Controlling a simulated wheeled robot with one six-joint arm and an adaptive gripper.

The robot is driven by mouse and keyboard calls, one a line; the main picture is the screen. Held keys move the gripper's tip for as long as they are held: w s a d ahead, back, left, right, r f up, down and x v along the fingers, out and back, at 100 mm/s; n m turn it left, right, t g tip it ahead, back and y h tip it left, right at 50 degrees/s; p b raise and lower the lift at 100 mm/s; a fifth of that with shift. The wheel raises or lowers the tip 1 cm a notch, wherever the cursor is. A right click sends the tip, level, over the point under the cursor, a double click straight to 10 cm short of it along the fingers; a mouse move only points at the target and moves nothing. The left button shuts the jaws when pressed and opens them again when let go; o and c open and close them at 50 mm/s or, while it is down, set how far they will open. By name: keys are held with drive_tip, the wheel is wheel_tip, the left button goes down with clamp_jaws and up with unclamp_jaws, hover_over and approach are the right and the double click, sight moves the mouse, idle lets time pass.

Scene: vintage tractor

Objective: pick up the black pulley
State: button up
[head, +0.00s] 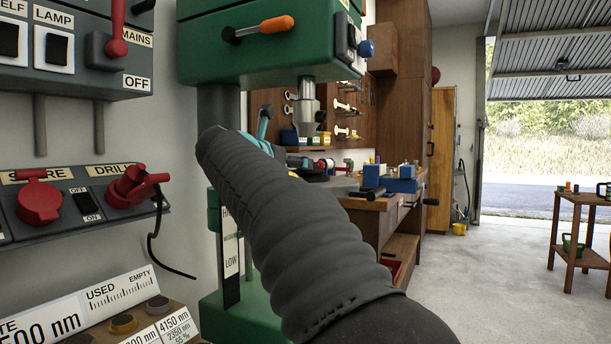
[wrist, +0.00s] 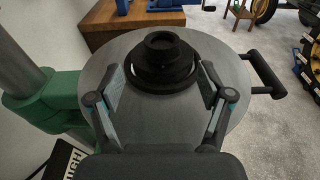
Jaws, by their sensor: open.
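The black pulley (wrist: 163,61) is in the wrist view, a stepped round black piece. It rests on the round grey drill-press table (wrist: 222,117), toward its far side. My gripper (wrist: 160,86) is open, with one finger to the left and one to the right of the pulley's near part. Whether either finger touches it I cannot tell.
The green drill press (head: 265,57) stands over the table, its chuck (head: 307,103) above. Its column (wrist: 25,68) is at the left in the wrist view. A black handle (wrist: 264,74) sticks out at the table's right. A wooden bench (wrist: 125,24) stands beyond. Open floor lies to the right.

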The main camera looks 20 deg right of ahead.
drive_tip(key=shift+x, duration=2.85)
drive_tip(key=shift+s+d+r, duration=0.1)
drive_tip(key=shift+s+r, duration=0.05)
drive_tip(key=shift+s, duration=0.05)
clamp_jaws()
